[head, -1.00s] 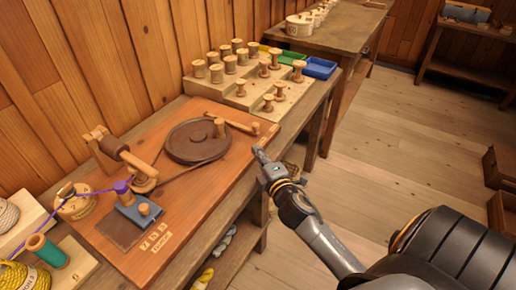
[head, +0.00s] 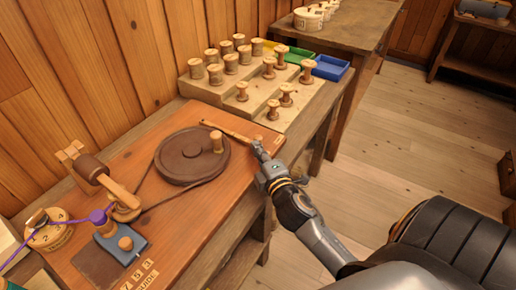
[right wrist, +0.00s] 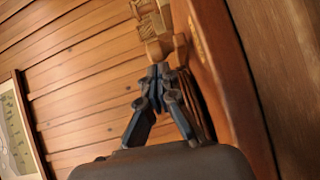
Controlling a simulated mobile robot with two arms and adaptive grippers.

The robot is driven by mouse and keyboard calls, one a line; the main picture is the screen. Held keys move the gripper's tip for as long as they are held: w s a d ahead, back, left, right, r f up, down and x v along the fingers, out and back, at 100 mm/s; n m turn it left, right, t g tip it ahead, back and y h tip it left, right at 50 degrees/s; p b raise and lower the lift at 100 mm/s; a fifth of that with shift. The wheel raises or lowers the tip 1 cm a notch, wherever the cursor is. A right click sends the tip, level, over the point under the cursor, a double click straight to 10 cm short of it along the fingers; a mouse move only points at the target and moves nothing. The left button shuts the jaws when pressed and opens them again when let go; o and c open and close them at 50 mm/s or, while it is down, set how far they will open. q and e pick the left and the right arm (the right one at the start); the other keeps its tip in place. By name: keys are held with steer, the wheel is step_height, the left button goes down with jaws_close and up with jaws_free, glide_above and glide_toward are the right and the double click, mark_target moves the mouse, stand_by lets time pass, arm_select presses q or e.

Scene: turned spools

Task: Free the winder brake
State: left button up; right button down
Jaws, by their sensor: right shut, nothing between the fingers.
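The winder stands on a reddish wooden board (head: 185,225). Its dark brown wheel (head: 185,165) has an upright peg handle (head: 216,142), and a belt runs to the dark roller (head: 89,168) at the left. A light wooden lever (head: 228,131), which looks like the brake, lies behind the wheel and reaches to the right. My right gripper (head: 259,152) is shut and empty at the lever's right end; its tip overlaps that end, and contact cannot be told. In the right wrist view the shut fingertips (right wrist: 158,72) are just below a wooden piece (right wrist: 160,47). My left gripper is out of view.
A stepped wooden rack (head: 222,92) with several spools stands behind the board, with green (head: 296,56) and blue (head: 331,67) trays beyond. The floor at right is clear.

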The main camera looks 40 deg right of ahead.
steer(key=shift+w+d+y+p, duration=0.15)
steer(key=shift+d+y+p, duration=0.15)
steer(key=shift+d, duration=0.1)
steer(key=shift+n+y, duration=0.7)
steer(key=shift+y, duration=0.1)
steer(key=w+d, duration=0.1)
steer(key=d, duration=0.1)
steer(key=w+d+p, duration=0.1)
steer(key=d, duration=0.2)
steer(key=w+d, duration=0.1)
steer(key=d, duration=0.1)
steer(key=shift+w+d+p, duration=0.1)
steer(key=shift+d+p, duration=0.05)
steer(key=shift+p, duration=0.2)
steer(key=shift+w+d, duration=0.2)
steer(key=shift+d, duration=0.1)
steer(key=shift+s+r, duration=0.1)
steer(key=shift+r, duration=0.05)
